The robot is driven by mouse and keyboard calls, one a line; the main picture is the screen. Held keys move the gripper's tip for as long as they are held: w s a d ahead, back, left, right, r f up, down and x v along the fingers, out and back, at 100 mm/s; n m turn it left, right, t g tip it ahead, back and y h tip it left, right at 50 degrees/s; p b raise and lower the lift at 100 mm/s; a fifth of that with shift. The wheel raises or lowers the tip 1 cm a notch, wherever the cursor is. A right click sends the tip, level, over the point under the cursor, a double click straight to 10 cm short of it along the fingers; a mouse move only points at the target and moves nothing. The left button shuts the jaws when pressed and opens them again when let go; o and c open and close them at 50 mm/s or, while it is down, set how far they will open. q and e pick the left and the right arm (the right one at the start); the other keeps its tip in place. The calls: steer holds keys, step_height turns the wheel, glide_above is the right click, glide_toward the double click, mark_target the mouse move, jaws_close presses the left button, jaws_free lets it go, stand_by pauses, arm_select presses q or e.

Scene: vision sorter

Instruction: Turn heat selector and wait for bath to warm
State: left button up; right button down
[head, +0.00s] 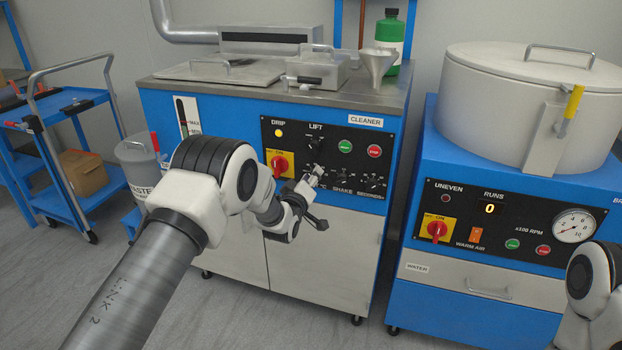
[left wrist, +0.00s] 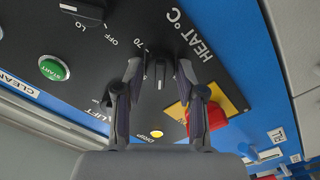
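The heat selector (left wrist: 160,73) is a dark knob with a pale pointer line on the black cleaner panel (head: 360,146). In the left wrist view it sits between my left fingers, by the HEAT °C lettering and marks 70 and OFF. My left gripper (left wrist: 159,75) is open, with one finger on each side of the knob and gaps showing. In the head view my left gripper (head: 315,175) is at the panel's lower left part and hides the knob. The bath is inside the blue cleaner cabinet (head: 232,117), its contents unseen. My right gripper is out of view.
A red rotary switch on a yellow plate (head: 294,156) is close beside my left gripper. The yellow DRIP lamp (head: 279,133) is lit. LIFT and shake knobs and green and red buttons share the panel. A spin dryer (head: 500,200) stands right, a blue cart (head: 62,105) left.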

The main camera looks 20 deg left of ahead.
arm_select(q)
jaws_close()
steer(key=shift+m, duration=0.4)
steer(key=m, duration=1.6)
steer(key=shift+d+m, duration=0.2)
steer(key=shift+m, duration=0.2)
